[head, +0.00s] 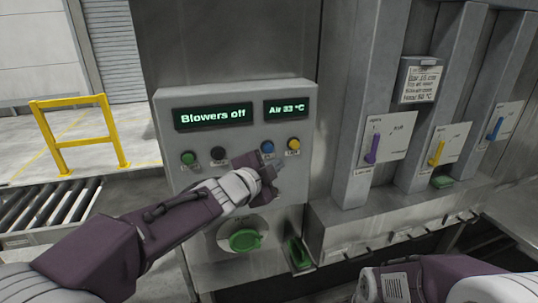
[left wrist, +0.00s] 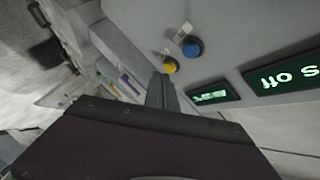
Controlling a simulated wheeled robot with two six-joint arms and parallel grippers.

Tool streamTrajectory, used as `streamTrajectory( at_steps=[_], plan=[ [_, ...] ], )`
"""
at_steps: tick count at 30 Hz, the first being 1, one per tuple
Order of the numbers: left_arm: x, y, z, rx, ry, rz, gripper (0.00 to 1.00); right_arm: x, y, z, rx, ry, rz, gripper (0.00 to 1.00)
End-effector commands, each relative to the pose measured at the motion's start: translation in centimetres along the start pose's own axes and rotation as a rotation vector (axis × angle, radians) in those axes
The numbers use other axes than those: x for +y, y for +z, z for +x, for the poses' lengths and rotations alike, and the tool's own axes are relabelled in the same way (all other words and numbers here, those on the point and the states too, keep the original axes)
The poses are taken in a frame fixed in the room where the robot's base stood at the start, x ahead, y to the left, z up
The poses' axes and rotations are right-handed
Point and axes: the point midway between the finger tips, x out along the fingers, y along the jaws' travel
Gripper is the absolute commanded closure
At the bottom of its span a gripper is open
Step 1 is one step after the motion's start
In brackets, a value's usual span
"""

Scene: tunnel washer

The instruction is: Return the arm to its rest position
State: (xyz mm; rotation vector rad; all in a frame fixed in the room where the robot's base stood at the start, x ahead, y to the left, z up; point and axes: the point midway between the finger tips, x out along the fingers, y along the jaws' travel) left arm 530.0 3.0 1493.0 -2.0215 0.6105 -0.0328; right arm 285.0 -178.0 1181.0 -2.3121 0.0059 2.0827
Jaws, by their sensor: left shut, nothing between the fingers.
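My left arm reaches in from the left in the head view. Its gripper (head: 274,170) is shut and empty in front of the control panel (head: 180,105), just below the blue button (head: 267,147) and yellow button (head: 294,143). I cannot tell whether it touches the panel. In the left wrist view the shut fingers (left wrist: 162,90) point towards the yellow button (left wrist: 170,66), with the blue button (left wrist: 192,47) beside it. Part of my right arm (head: 430,282) shows at the bottom right; its gripper is out of view.
Displays read "Blowers off" (head: 213,116) and "Air 33 °C" (head: 287,109). A green knob (head: 245,240) is low on the panel. Purple (head: 373,148), yellow (head: 437,152) and blue (head: 495,128) levers stand at right. A roller conveyor (head: 48,207) and yellow rail (head: 75,102) are at left.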

Motion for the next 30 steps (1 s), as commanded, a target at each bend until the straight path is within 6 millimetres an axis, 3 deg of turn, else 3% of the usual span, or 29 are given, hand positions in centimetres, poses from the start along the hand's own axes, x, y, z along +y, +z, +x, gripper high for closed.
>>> streamTrajectory(
  at_steps=[10, 12, 14, 17, 18, 20, 24, 27, 30],
  plan=[
    [0.2, 0.1, -0.1, -0.003, 0.000, -0.001, 1.00, 0.0, 0.0, 0.3, 0.000, 0.000, 0.000, 0.64],
    [1.1, 1.7, 0.1, -0.019, -0.008, -0.005, 1.00, 0.0, 0.2, 1.8, 0.001, 0.000, 0.000, 0.64],
    [2.8, 4.9, 0.6, -0.055, -0.014, -0.016, 1.00, 0.1, 0.4, 4.3, 0.001, 0.000, 0.000, 0.64],
    [7.5, 11.9, 0.6, -0.175, 0.016, -0.110, 1.00, 0.1, 0.8, 7.5, -0.001, 0.000, 0.000, 0.64],
    [9.7, 14.9, 0.3, -0.243, 0.036, -0.173, 1.00, 0.2, 0.9, 8.5, -0.001, 0.000, 0.000, 0.64],
    [13.2, 19.2, -0.7, -0.353, 0.069, -0.279, 1.00, 0.2, 1.0, 9.7, 0.000, 0.000, 0.000, 0.64],
    [22.3, 27.5, -4.7, -0.633, 0.152, -0.567, 1.00, 0.2, 1.2, 12.1, 0.000, 0.000, 0.000, 0.64],
    [29.1, 31.1, -8.9, -0.846, 0.213, -0.788, 1.00, 0.3, 1.4, 13.3, 0.000, 0.000, 0.000, 0.64],
    [34.6, 32.0, -13.4, -1.042, 0.272, -0.990, 1.00, 0.3, 1.4, 13.4, 0.000, 0.000, 0.000, 0.64]
  ],
)
